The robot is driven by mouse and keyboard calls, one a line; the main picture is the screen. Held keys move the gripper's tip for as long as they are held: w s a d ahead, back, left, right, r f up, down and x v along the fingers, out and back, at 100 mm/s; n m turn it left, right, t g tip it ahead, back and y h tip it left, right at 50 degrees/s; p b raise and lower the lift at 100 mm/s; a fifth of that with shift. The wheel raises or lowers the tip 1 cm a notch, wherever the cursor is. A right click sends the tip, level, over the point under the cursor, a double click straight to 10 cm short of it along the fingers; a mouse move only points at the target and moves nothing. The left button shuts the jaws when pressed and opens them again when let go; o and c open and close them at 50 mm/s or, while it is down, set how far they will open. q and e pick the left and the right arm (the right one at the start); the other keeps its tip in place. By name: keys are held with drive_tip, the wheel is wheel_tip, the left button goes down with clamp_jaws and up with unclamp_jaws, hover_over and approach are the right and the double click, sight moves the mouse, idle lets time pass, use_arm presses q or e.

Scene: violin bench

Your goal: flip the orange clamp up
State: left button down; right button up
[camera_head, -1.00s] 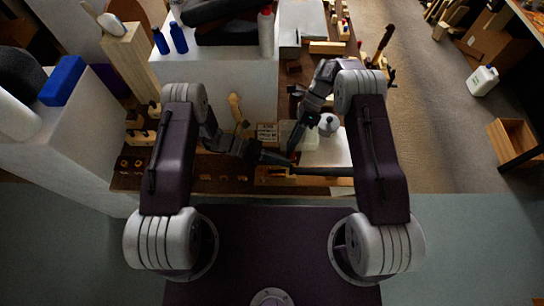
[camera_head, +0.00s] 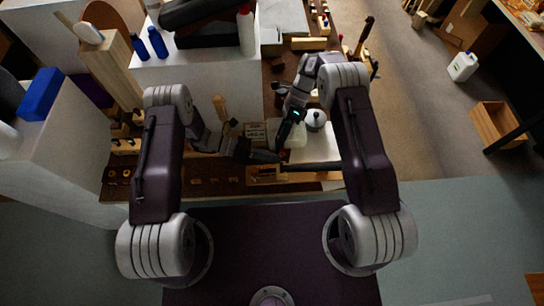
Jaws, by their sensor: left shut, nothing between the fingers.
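I cannot clearly make out an orange clamp. A small orange-brown wooden piece (camera_head: 264,174) lies at the bench's near edge, just below the gripper tips, and a dark bar (camera_head: 312,167) runs right from it. My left gripper (camera_head: 270,156) is shut and empty, its dark tip pointing right above this piece. My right gripper (camera_head: 281,144) points down and left, its tip close to the left one. Its fingers are too small and dark to read. A small reddish spot beside the tips is mostly hidden.
A pale sheet (camera_head: 316,148) and a round white-grey pot (camera_head: 315,120) sit right of the grippers. Small wooden parts (camera_head: 122,146) crowd the bench's left. A white block (camera_head: 200,85) with bottles rises behind.

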use_arm(q)
drive_tip(key=shift+w, duration=0.15)
use_arm(e)
drive_tip(key=v, duration=0.7)
drive_tip(key=s+d+f+n+t+h, duration=0.1)
drive_tip(key=d+f+n+t+h, duration=0.35)
drive_tip(key=n, duration=0.75)
use_arm(q)
drive_tip(key=shift+r, duration=0.1)
use_arm(e)
drive_tip(key=s+d+r+n+t, duration=0.1)
drive_tip(key=s+d+r+n, duration=0.1)
drive_tip(key=s+r, duration=0.3)
drive_tip(key=s+d+r+n+t, duration=0.2)
drive_tip(key=s+r+n, duration=0.3)
drive_tip(key=s, duration=0.6)
drive_tip(key=shift+d+r, duration=0.3)
